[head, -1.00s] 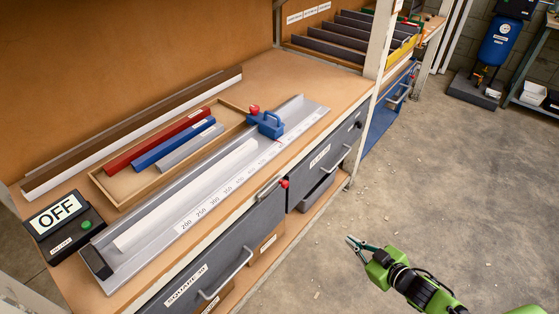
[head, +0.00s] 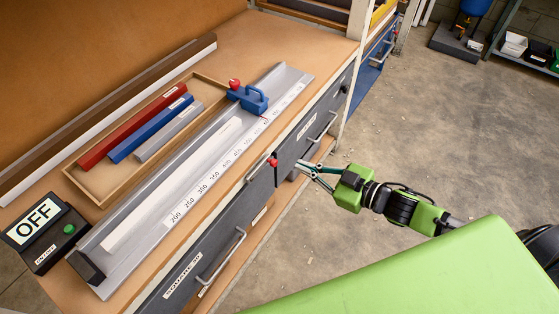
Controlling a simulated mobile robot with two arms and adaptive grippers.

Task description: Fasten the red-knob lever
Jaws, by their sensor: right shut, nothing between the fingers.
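A red knob (head: 234,84) sits on the blue stop block (head: 251,99), which rests on the grey measuring rail (head: 140,205) with its printed scale. A second red knob (head: 272,162) is at the front edge of the bench, by the gap between two dark drawer fronts. My right gripper (head: 302,168) is shut and empty, in front of the drawers. Its fingertips point left toward this front knob, just right of it in the picture; I cannot tell whether they touch. My left gripper is not in view.
A wooden tray (head: 101,202) with red, blue and grey bars lies behind the rail. A box reading OFF (head: 43,232) with a green button stands at the left end. Drawer handles (head: 223,254) stick out in front.

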